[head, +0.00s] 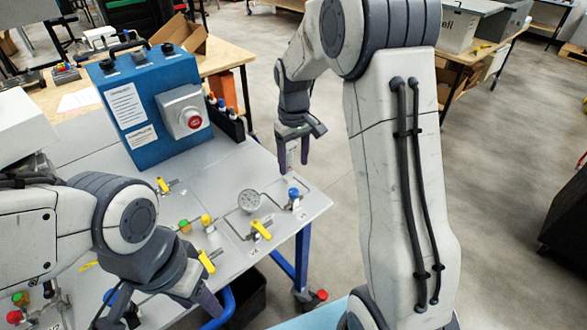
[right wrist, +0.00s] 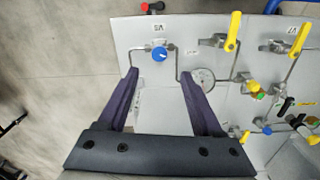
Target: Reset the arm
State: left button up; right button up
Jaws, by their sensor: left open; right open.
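My right arm comes down from the top centre of the head view. My right gripper (head: 293,165) hangs with its fingers pointing down near the panel's right back edge, open and empty. In the right wrist view my right gripper (right wrist: 159,76) has its two dark fingers spread, with a blue knob (right wrist: 160,53) just beyond the tips. My left gripper (head: 157,306) is low at the left of the head view, open, above the near part of the grey panel (head: 205,160). Its fingertips are partly hidden or cut off, and I see nothing held in it.
The panel carries a round gauge (head: 249,201), yellow-handled valves (head: 261,229), thin pipes and the blue knob (head: 293,193). A blue box with a red button (head: 194,122) stands at the back. Open floor (head: 510,180) lies to the right.

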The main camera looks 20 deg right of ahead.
dwell(0.4)
jog(key=s+a+r+n, duration=0.2)
jog(key=s+a+r, duration=0.2)
jog(key=s+a, duration=0.7)
jog(key=s+a+n+y, duration=0.1)
jog(key=s+a, duration=0.4)
jog(key=s, duration=1.2)
jog(key=shift+s+a+n, duration=0.15)
jog(key=shift+a+n, duration=0.25)
jog(key=shift+n, duration=0.5)
jog(key=shift+d+r, duration=0.1)
jog(key=shift+r, duration=0.05)
